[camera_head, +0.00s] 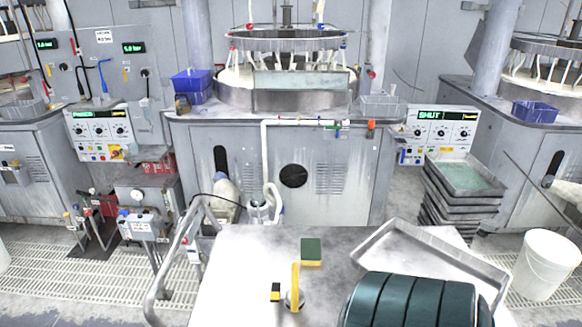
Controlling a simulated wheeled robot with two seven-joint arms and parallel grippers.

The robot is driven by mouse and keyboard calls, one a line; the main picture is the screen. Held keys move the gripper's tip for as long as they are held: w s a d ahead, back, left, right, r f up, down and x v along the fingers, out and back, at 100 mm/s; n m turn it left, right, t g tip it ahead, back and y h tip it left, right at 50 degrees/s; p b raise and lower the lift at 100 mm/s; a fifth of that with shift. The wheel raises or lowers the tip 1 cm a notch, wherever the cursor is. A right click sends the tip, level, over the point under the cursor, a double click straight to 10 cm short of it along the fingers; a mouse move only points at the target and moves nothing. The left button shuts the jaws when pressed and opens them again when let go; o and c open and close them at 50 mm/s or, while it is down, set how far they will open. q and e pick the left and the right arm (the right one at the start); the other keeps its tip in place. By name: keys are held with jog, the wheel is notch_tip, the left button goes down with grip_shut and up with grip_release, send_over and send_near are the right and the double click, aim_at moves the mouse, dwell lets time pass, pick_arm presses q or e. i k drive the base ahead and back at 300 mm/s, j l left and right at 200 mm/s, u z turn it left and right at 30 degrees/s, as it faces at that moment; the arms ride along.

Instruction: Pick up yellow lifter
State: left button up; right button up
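The yellow lifter (295,285) stands upright near the front of the grey metal table (240,250). It is a narrow yellow handle rising from a small round grey base. A small black and yellow block (275,292) lies just left of it. A green and yellow sponge-like block (311,251) lies behind it. Neither of my grippers shows in the head view, and nothing is seen touching the lifter.
A bent metal handrail (172,262) runs along the table's left side. A white bucket (543,265) stands at right. The table's left part is clear.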

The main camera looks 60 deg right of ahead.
aim_at(293, 297)
jog(key=l+z, duration=0.1)
jog(key=z, duration=0.3)
jog(key=k+l+z, duration=0.1)
jog(key=z, duration=0.3)
jog(key=l+z, duration=0.15)
jog(key=z, duration=0.2)
jog(key=l+z, duration=0.15)
jog(key=z, duration=0.25)
